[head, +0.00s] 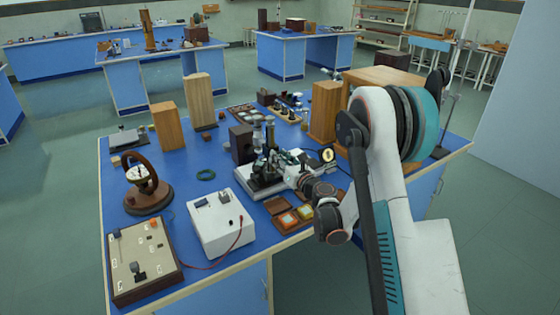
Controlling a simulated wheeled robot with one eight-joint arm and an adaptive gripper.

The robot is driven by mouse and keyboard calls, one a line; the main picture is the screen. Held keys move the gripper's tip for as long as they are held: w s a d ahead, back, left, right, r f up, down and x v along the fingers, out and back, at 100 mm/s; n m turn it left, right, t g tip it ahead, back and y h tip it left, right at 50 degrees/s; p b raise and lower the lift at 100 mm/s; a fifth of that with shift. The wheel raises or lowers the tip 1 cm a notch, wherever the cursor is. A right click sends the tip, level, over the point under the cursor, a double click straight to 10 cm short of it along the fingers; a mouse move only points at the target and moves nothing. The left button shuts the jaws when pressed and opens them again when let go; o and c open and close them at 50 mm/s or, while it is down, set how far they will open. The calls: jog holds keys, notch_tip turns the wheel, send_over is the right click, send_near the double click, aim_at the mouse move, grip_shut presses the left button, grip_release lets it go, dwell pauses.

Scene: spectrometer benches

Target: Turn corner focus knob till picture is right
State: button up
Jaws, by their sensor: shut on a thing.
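A microscope-like instrument (258,140) with upright tubes and a pale base stands near the middle of the blue bench. My gripper (285,168) reaches in from the right at the instrument's lower right side. Its fingers are small in this view and look closed at the instrument's side, on what appears to be the focus knob. The knob itself is hidden by the fingers and wrist. A small round yellow-lit disc (327,155) shows just right of the instrument. I cannot make out a picture on it.
A white box (221,226) with a red lead and a switch box (143,262) stand at the front left. Small trays (290,221) lie in front.

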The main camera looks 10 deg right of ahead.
jog(key=shift+d+m+b, duration=0.1)
jog(key=shift+m+b, duration=2.15)
jog(key=shift+m, duration=4.95)
jog(key=o, duration=1.1)
